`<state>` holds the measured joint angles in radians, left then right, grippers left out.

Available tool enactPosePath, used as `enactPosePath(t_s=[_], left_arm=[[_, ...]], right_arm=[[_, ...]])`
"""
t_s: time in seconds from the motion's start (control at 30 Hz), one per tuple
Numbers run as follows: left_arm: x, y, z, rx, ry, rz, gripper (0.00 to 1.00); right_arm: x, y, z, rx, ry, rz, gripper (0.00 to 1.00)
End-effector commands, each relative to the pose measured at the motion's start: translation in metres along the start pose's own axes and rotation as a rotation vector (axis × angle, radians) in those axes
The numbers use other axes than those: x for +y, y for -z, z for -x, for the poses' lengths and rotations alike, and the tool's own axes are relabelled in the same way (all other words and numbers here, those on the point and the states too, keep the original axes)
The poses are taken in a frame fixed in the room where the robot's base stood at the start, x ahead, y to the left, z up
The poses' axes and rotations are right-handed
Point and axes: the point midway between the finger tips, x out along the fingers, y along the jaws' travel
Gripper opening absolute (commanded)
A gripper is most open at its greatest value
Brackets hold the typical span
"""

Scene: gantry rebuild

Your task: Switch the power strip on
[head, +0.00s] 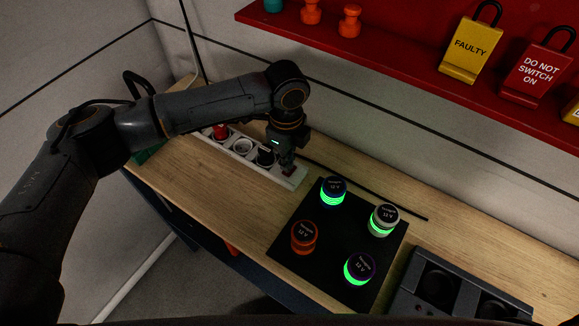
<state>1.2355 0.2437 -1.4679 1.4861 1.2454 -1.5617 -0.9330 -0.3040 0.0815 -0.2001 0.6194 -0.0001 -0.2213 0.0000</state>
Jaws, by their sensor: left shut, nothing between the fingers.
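My right gripper is not in view.
A black mat (300,265) right of the strip carries several round battery-like pucks, some with green glowing bands. A dark charger (430,285) sits at lower right. A red shelf (400,85) with yellow and red lockout tags overhangs the back. A black cable lies behind the mat.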

Motion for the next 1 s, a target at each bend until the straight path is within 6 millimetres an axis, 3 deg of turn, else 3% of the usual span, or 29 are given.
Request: enactPosePath(t_s=[1.0], left_arm=[[0.0, 0.0, -0.0057, 0.0, 0.0, 0.0, 0.0]], right_arm=[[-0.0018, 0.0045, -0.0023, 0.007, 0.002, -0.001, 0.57]])
